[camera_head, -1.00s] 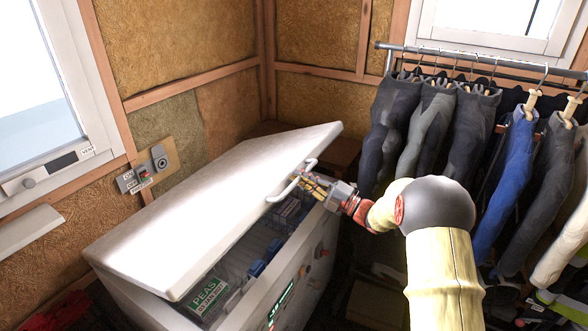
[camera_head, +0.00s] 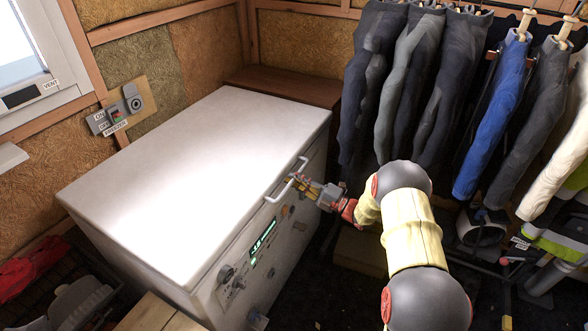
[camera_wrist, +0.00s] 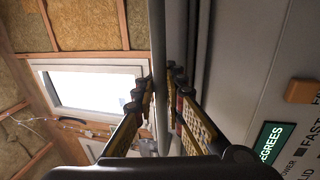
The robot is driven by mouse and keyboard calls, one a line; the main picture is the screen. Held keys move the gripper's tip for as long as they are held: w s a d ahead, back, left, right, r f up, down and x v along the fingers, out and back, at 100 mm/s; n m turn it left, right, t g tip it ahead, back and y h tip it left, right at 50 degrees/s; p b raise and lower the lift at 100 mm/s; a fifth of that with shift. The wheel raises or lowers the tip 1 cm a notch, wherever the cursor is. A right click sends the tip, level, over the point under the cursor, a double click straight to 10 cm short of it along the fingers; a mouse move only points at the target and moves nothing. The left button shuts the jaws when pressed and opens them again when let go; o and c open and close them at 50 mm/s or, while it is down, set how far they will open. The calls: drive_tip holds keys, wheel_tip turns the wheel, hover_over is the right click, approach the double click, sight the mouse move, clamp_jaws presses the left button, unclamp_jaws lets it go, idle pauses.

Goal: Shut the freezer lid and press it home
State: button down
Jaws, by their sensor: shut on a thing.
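The white chest freezer (camera_head: 262,238) stands against the wall, and its lid (camera_head: 195,165) lies down flat over the body, with no opening visible along the front edge. A pale bar handle (camera_head: 279,193) sticks out from the lid's front edge. My gripper (camera_head: 297,182) is at the handle and shut on it. In the wrist view my gripper's fingers (camera_wrist: 165,105) sit on either side of the upright pale bar. The exact contact at the fingertips is partly hidden. Whether the lid's seal is fully pressed down I cannot tell.
A green-lit display (camera_head: 263,243) and knobs are on the freezer front. A freezer switch panel (camera_head: 118,112) is on the insulated wall. Hanging trousers (camera_head: 430,95) crowd the right. A crate (camera_head: 72,302) stands at lower left. Dark floor lies before the freezer.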

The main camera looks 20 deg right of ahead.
drive_tip(key=shift+d, duration=0.15)
drive_tip(key=c, duration=2.1)
unclamp_jaws()
drive_tip(key=shift+d+r, duration=0.1)
drive_tip(key=shift+r, duration=0.05)
drive_tip(key=shift+o, duration=0.6)
drive_tip(key=shift+o, duration=0.4)
drive_tip(key=v, duration=1.2)
